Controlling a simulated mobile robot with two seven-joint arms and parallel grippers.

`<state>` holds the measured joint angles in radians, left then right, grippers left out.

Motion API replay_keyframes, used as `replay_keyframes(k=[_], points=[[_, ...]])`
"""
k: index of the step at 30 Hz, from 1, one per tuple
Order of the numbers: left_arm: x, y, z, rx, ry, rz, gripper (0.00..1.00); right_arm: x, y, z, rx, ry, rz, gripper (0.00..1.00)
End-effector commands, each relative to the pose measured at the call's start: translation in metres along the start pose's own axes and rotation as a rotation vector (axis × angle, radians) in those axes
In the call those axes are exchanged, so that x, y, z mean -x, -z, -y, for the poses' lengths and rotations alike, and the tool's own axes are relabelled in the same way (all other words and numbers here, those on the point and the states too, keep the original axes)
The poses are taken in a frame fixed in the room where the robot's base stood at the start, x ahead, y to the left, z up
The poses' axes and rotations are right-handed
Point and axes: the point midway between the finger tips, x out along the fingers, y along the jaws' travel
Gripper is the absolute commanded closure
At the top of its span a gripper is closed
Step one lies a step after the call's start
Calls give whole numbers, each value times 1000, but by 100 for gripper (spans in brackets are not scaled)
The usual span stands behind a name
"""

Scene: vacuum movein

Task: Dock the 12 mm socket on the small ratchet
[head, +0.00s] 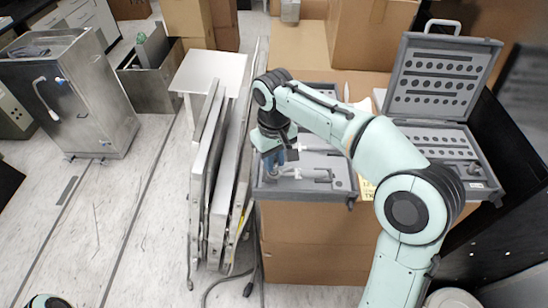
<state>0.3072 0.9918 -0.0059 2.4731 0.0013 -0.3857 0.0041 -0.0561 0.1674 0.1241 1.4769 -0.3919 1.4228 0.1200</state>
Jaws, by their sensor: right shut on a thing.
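My right gripper (274,158) points down over the left part of an open grey tray (342,178) on a cardboard box. A pale ratchet-like tool (308,171) lies in the tray just right of the fingertips. I cannot tell whether the held thing touches it. I cannot pick out the 12 mm socket by size. My left gripper is not in view.
An open grey case (443,75) with rows of holes stands right of the tray, behind my right arm. Metal panels (232,150) lean close on the tray's left. Cardboard boxes (370,35) stand behind.

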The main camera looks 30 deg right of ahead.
Motion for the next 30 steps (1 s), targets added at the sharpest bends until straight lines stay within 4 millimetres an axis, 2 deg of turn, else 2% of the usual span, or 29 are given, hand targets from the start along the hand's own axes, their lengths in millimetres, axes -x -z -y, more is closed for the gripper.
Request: replay_keyframes(k=[17, 18, 19, 30], points=[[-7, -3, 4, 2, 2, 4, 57, -12, 0, 0, 0, 0, 1, 100], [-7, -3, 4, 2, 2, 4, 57, -12, 0, 0, 0, 0, 0, 73], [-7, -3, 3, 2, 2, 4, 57, -12, 0, 0, 0, 0, 0, 66], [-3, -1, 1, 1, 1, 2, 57, -7, 0, 0, 0, 0, 0, 66]])
